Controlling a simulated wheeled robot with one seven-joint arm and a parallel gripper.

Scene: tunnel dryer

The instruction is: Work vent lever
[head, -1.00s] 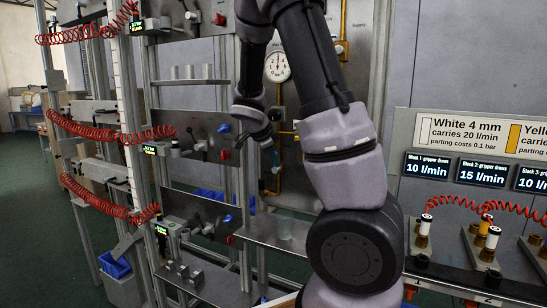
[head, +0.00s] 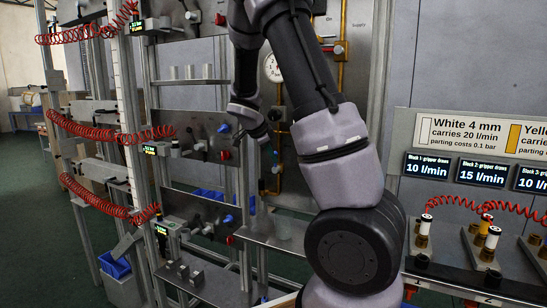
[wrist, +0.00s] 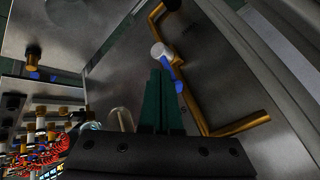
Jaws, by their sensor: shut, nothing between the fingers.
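In the wrist view my gripper (wrist: 160,78) has its dark green fingers together, with nothing between them. A blue lever (wrist: 178,86) with a pale round end (wrist: 160,51) shows just beyond and to the right of the fingertips. It sits by a bent brass pipe (wrist: 238,124) on a grey metal panel. The fingertips are very close to the lever; I cannot tell if they touch it.
A metal shelf (head: 285,238) runs below the panel. Shelving with red coiled hoses (head: 95,133) stands at the left. Fittings and displays (head: 482,171) line the bench at the right. A small clear cylinder (wrist: 121,119) shows left of the fingers.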

